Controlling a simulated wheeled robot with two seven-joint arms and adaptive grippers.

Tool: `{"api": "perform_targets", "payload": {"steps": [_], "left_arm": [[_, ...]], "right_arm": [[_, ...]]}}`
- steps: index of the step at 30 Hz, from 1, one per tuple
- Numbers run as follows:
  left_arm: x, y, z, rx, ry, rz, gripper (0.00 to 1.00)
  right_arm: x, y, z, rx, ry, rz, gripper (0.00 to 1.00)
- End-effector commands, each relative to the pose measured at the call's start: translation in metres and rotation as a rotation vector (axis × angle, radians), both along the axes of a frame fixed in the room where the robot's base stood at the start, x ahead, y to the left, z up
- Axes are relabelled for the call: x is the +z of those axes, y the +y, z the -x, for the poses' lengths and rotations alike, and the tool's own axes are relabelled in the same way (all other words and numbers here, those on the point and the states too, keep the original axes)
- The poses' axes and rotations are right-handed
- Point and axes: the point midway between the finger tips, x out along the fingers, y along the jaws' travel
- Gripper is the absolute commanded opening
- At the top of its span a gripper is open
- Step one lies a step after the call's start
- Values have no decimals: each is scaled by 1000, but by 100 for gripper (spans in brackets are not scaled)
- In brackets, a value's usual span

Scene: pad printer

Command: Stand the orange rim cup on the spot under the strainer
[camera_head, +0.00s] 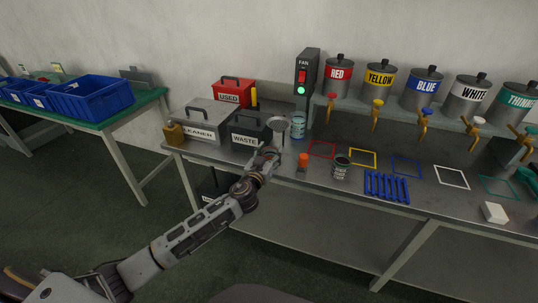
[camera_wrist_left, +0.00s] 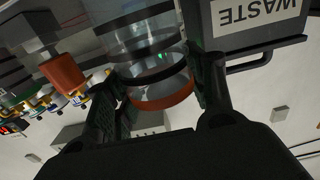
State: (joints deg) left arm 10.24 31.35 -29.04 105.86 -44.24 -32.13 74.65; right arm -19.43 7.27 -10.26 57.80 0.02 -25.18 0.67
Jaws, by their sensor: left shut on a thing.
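In the wrist view, the orange rim cup (camera_wrist_left: 165,98) is clear-walled and sits between the two fingers of my left gripper (camera_wrist_left: 160,85), which is shut on it. That view is upside down, so its orange rim is toward the world's top. In the head view my left gripper (camera_head: 266,155) is at the bench's front, before the waste box, and largely hides the cup. The grey round strainer (camera_head: 275,123) shows just behind and above the gripper. The spot under it is hidden, and I cannot tell whether the cup touches the bench. My right gripper is not in view.
The waste box (camera_head: 251,134) stands left of the gripper. A clear container with bluish contents (camera_head: 298,127) is behind it. An orange cylinder (camera_head: 302,161) and an open can (camera_head: 341,168) stand to the right, by a blue rack (camera_head: 387,188). Paint cans line the shelf.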

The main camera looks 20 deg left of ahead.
Motion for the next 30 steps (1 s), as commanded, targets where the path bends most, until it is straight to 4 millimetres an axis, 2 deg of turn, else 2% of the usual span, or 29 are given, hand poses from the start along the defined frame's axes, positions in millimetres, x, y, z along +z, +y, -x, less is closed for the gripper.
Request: {"api": "perform_targets", "payload": {"steps": [11,30], "left_arm": [[0,-1,-23,0,0,0,31],[-3,-2,-62,0,0,0,31]], "right_arm": [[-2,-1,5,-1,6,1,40],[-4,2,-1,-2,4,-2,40]]}}
